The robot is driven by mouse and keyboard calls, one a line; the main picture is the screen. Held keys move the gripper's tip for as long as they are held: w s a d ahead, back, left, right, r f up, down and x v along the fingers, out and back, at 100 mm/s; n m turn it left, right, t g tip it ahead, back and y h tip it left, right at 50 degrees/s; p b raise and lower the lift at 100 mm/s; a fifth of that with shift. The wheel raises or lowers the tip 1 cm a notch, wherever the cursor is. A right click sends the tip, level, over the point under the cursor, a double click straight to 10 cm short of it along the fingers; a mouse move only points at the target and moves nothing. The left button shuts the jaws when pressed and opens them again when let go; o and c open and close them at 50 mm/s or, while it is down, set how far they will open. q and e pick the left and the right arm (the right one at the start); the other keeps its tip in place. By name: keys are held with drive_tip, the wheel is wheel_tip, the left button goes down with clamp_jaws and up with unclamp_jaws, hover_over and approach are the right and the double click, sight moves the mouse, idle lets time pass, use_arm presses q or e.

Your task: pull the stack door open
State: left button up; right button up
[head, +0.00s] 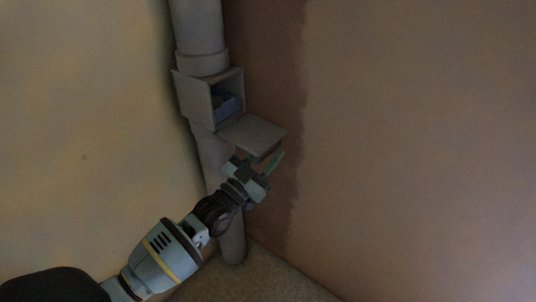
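A grey-brown stack pipe (199,25) runs down the corner and has a box-like opening (239,82) in it. The stack door (252,134) is a flat flap at the lower edge of this opening. It is swung down and stands out toward the right, so the opening is uncovered. A bluish thing (226,105) shows inside, partly in shadow. My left gripper (262,159) is just below the door, its jaws apart. One greenish finger shows beside the door's lower right edge; the other is mostly hidden. I cannot tell whether it touches the door. My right gripper is out of view.
A yellowish plaster wall (85,130) stands on the left and a brownish wall (420,140), darker near the corner, on the right. The brown floor (255,275) shows at the pipe's foot. Space right of the door is clear.

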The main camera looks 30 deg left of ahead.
sight(267, 148)
use_arm(q)
clamp_jaws()
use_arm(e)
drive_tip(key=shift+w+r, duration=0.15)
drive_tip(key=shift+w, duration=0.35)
